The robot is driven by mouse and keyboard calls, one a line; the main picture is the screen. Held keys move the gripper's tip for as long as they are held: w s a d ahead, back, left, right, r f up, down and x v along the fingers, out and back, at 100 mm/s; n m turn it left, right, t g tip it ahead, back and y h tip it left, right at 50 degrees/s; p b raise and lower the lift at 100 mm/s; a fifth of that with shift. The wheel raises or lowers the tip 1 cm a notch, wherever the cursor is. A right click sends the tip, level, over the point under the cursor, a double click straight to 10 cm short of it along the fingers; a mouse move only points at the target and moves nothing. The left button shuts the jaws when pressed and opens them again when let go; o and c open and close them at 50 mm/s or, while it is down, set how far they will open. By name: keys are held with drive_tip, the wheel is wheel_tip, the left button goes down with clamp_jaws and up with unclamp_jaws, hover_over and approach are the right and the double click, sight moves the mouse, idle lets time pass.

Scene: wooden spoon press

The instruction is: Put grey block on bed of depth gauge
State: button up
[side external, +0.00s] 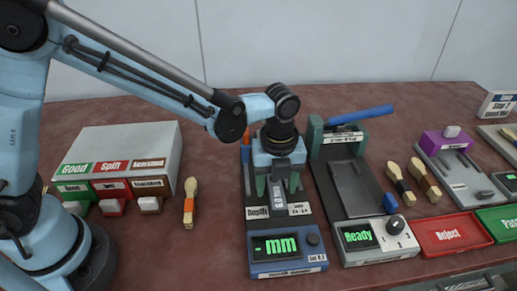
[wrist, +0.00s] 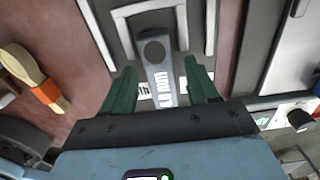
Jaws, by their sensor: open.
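The grey block (wrist: 157,68) is a slim bar with a dark round spot and a white printed label. In the wrist view it lies between the green fingers of my gripper (wrist: 162,82), which are open on either side of it. In the side view the block (side external: 279,200) shows below my gripper (side external: 279,186), over the bed of the depth gauge (side external: 287,247). The gauge has a blue-edged body and a green "mm" display. The block appears to rest on the bed, but my gripper hides its far part and contact is hard to tell.
A press marked Ready (side external: 359,236) with a blue lever (side external: 360,115) stands close right of the gauge. A wooden spoon (side external: 190,200) lies left, beside a sorting box (side external: 120,150). Two more spoons and a red Reject tray (side external: 450,235) are at right.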

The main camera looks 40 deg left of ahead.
sight(276, 188)
wheel_tip(276, 188, up, 12)
drive_tip(key=s+a+n+t, duration=0.3)
drive_tip(key=a+n, duration=0.6)
drive_tip(key=n, duration=0.4)
drive_tip(key=s+a+n+t, duration=0.4)
drive_tip(key=a+n, duration=0.5)
drive_tip(key=n, duration=0.5)
drive_tip(key=shift+s+a+f, duration=0.3)
drive_tip(key=shift+s+f, duration=0.1)
drive_tip(key=shift+s, duration=0.2)
